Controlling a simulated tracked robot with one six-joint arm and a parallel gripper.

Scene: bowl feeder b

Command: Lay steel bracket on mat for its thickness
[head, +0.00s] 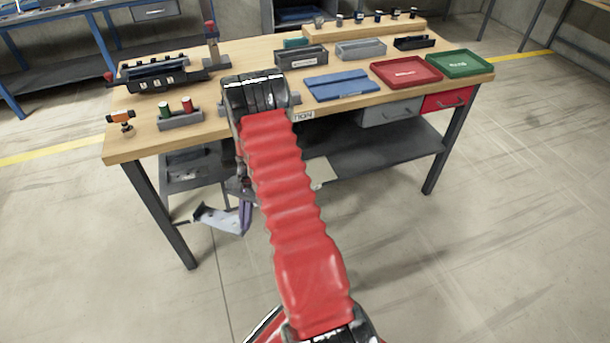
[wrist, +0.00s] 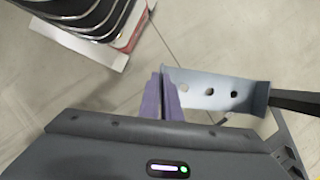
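The steel bracket (head: 215,218) is a pale metal strip with a bent end, low in front of the bench's left part and below the bench top. In the wrist view the bracket (wrist: 215,92) shows several dark holes and points right. My gripper (head: 246,212) has purple fingers, also in the wrist view (wrist: 165,98); they are closed around the bracket's left end. A flat blue mat (head: 340,87) lies on the bench near its front edge, with nothing clearly resting on it.
The wooden bench (head: 230,130) stands ahead. A red tray (head: 406,72) and a green tray (head: 460,64) lie right of the mat. Grey bins (head: 301,57) stand behind it. A dark bench leg (head: 163,215) is close to the bracket's left.

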